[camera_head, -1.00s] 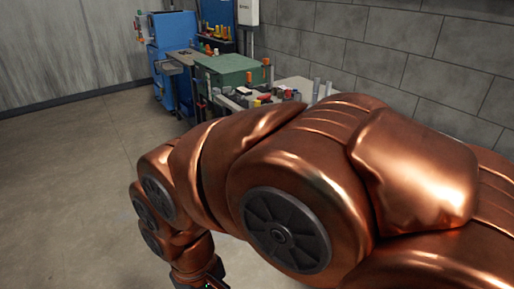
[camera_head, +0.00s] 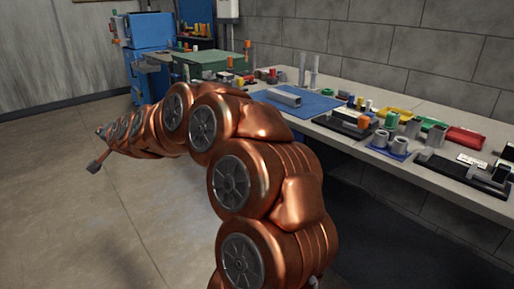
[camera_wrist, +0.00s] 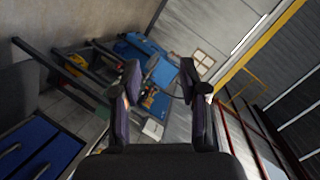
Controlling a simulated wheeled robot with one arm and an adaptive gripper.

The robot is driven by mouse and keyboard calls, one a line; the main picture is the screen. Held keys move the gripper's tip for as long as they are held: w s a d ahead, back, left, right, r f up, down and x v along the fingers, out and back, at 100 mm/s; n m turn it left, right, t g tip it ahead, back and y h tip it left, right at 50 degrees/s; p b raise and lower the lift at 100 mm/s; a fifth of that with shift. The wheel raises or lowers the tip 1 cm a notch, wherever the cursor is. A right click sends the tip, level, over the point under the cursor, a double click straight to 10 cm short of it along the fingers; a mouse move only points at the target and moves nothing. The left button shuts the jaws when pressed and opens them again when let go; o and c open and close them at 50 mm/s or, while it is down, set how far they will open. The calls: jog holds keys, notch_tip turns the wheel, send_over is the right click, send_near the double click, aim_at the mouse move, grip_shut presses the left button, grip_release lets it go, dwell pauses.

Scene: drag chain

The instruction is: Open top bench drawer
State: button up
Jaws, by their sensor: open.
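My gripper (camera_wrist: 160,72) is open and empty in the wrist view, its two dark fingers well apart. Blue panels with dark bars like drawer handles (camera_wrist: 40,152) show at the lower left of the wrist view, apart from the fingers; I cannot tell which one is the top drawer. In the head view, the light-topped bench (camera_head: 450,178) runs along the wall on the right. No drawer front shows there. My copper arm stretches to the left in front of the bench; its far end is small and unclear.
A blue mat (camera_head: 318,105) with a grey metal bar (camera_head: 284,97) lies on the bench. A red tray (camera_head: 465,138) and several small parts stand farther right. A green case (camera_head: 208,65) and blue cabinet (camera_head: 150,72) stand at the back. The floor at left is clear.

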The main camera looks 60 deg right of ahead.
jog(key=d+f+m+g+h+b, duration=0.1)
jog(key=d+f+m+h+b, duration=0.25)
jog(key=d, duration=0.55)
jog(key=s+d+f+m+h+b, duration=0.15)
jog(key=d+m+h, duration=0.25)
jog(key=d, duration=0.4)
jog(key=d+f+m+g+h+b, duration=0.1)
jog(key=d+f+m+h+b, duration=0.25)
jog(key=d, duration=0.55)
jog(key=s+d+f+m+g+h+b, duration=0.3)
jog(key=s+d+f+m+g, duration=0.15)
jog(key=s+d, duration=0.35)
jog(key=s+d+f+m+g+h+b, duration=0.3)
jog(key=s+d+m+g+h, duration=0.15)
jog(key=s+d, duration=0.4)
jog(key=shift+g+y, duration=0.4)
jog(key=shift+y, duration=0.05)
jog(key=shift+w+b+x, duration=0.3)
jog(key=shift+x, duration=1.25)
jog(key=shift+w+b+x, duration=0.25)
jog(key=shift+w+x, duration=0.1)
jog(key=shift+x, duration=1.25)
jog(key=shift+w+b+x, duration=0.3)
jog(key=shift+x, duration=1.25)
jog(key=shift+a+f, duration=0.1)
jog(key=shift+f, duration=0.05)
grip_shut()
